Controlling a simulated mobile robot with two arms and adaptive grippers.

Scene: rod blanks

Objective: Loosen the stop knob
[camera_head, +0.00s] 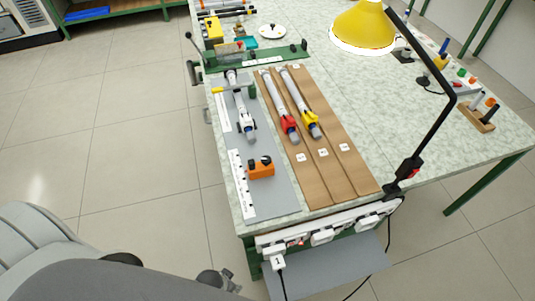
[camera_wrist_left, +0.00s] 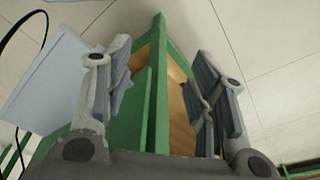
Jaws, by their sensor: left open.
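An orange stop block (camera_head: 261,171) with a black knob (camera_head: 264,160) sits on the grey plate (camera_head: 268,204), near the front of the table, beside a white scale strip (camera_head: 238,178). My left gripper (camera_head: 222,284) shows only in part at the bottom of the head view, low and in front of the table, well apart from the stop. In the left wrist view its two fingers (camera_wrist_left: 162,95) are spread wide with nothing held between them. Green frame bars of the bench show beyond the fingers. My right gripper is in neither view.
Rods with red (camera_head: 288,122) and yellow (camera_head: 309,117) parts lie on wooden boards (camera_head: 345,165) right of the plate. A yellow lamp (camera_head: 363,27) on a black arm overhangs the table. A power strip (camera_head: 325,231) runs along the front edge. Floor left of the table is clear.

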